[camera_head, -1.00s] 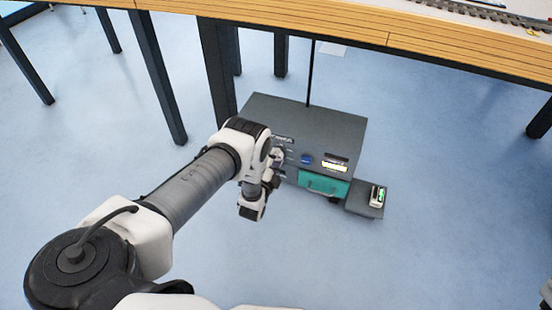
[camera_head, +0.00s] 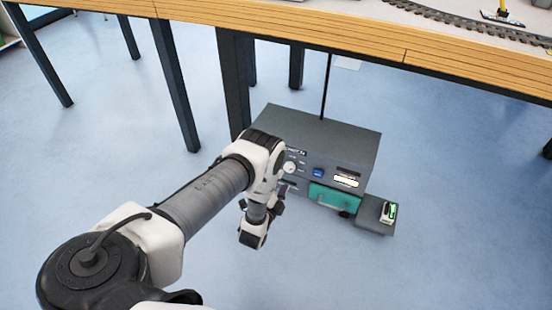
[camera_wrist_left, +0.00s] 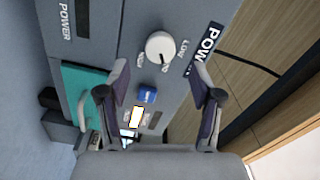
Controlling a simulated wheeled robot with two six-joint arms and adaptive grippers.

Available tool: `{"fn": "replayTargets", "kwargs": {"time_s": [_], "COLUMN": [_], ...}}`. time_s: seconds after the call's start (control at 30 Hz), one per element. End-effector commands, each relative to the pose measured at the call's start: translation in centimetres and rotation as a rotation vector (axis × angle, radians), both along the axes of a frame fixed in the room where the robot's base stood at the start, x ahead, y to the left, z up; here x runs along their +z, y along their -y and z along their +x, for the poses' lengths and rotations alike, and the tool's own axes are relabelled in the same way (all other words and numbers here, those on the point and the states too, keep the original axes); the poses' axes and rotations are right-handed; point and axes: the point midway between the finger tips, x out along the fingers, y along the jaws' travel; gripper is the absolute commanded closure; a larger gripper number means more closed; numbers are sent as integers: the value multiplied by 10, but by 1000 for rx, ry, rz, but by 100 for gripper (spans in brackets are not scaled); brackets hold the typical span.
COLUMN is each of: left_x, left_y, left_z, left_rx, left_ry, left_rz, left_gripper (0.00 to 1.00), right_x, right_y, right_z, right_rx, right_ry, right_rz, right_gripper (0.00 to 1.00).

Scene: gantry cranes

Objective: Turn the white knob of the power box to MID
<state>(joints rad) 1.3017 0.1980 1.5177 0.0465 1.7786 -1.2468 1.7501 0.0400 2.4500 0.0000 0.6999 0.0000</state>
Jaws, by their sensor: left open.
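The power box is a dark grey cabinet (camera_head: 320,135) on the floor under the table. Its white round knob (camera_head: 290,168) shows on the front panel, just right of my left arm. In the left wrist view the knob (camera_wrist_left: 160,47) is seen close, with small labels around it, LOW on its right side. A dark mark on the knob is too small to read surely. My left gripper (camera_wrist_left: 160,68) is open and empty, its fingers spread on either side below the knob in that picture, apparently not touching it. In the head view the gripper (camera_head: 277,200) is partly hidden by its arm.
The panel also has a blue button (camera_head: 318,173), a lit display (camera_head: 346,181) and a teal drawer front (camera_head: 333,197). A low grey platform (camera_head: 370,222) with a small green-lit device (camera_head: 389,211) adjoins at right. Table legs (camera_head: 236,85) stand behind left; floor in front is clear.

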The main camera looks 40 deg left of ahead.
Motion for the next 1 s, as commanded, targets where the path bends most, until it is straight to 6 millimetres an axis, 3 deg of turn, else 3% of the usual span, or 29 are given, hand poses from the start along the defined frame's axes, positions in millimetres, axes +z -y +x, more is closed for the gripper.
{"fn": "replayTargets", "kwargs": {"time_s": [0.13, 0.3, 0.87, 1.0], "left_x": [-1, 0, 1, 24], "left_y": [9, 14, 15, 18], "left_z": [-36, -57, -59, -40], "left_rx": [0, -1, 0, -6], "left_ry": [-4, -1, 3, 45], "left_rz": [0, 0, 1, -2], "left_gripper": [35, 35, 35, 35], "right_x": [0, 0, 0, 4], "right_y": [0, 0, 0, 0], "right_z": [0, 0, 0, 0], "right_rx": [0, 0, 0, 0], "right_ry": [0, 0, 0, 0], "right_rz": [0, 0, 0, 0], "right_gripper": [60, 60, 60, 60]}}
